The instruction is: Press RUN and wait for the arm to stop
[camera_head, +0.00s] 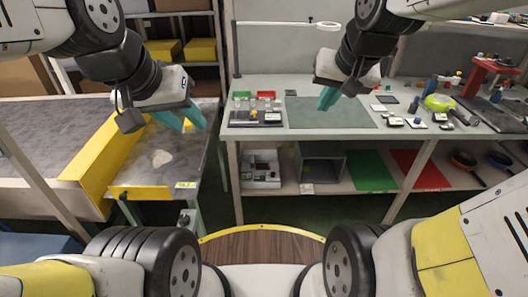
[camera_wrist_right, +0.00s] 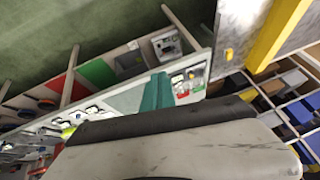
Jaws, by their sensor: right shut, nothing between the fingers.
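I cannot make out a button marked RUN in either view.
The workbench (camera_head: 240,155) carries a grey-green mat (camera_head: 320,114), small red and green bins (camera_head: 265,95), and several small items at the right. Its lower shelf holds a grey box (camera_head: 322,166), green and red sheets, and dark pans (camera_head: 465,160).

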